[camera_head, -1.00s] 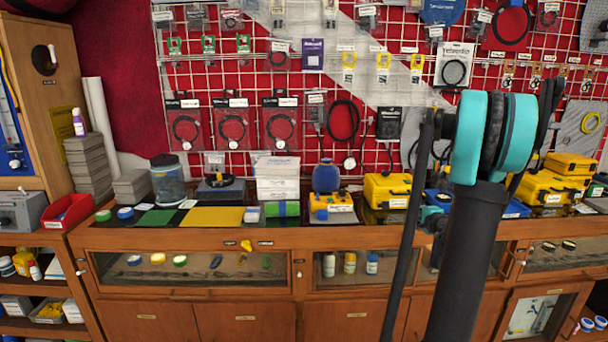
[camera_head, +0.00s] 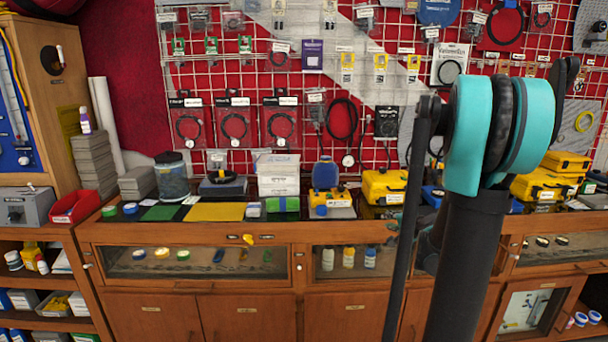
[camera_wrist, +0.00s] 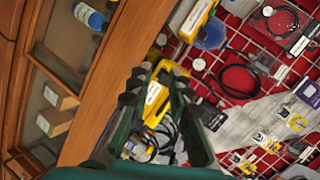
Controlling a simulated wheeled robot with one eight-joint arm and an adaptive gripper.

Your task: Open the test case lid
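A yellow case (camera_head: 385,186) with a white label stands on the wooden counter, right of the blue round-topped device. Its lid looks shut. It also shows in the wrist view (camera_wrist: 156,98), between and beyond the fingers. My gripper (camera_wrist: 158,92) has two dark green fingers spread apart, with nothing seen held between them. Whether a finger touches the case cannot be told. In the head view my gripper is mostly hidden behind my own arm. More yellow cases (camera_head: 545,187) are stacked farther right; which case is the test case is not readable.
The blue device (camera_head: 325,176) stands left of the case. Black cables (camera_wrist: 165,135) lie near the case in the wrist view. The counter front edge (camera_head: 230,228) runs above glass-fronted compartments with bottles (camera_head: 348,257). A red pegboard with hanging packets (camera_head: 282,123) rises behind.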

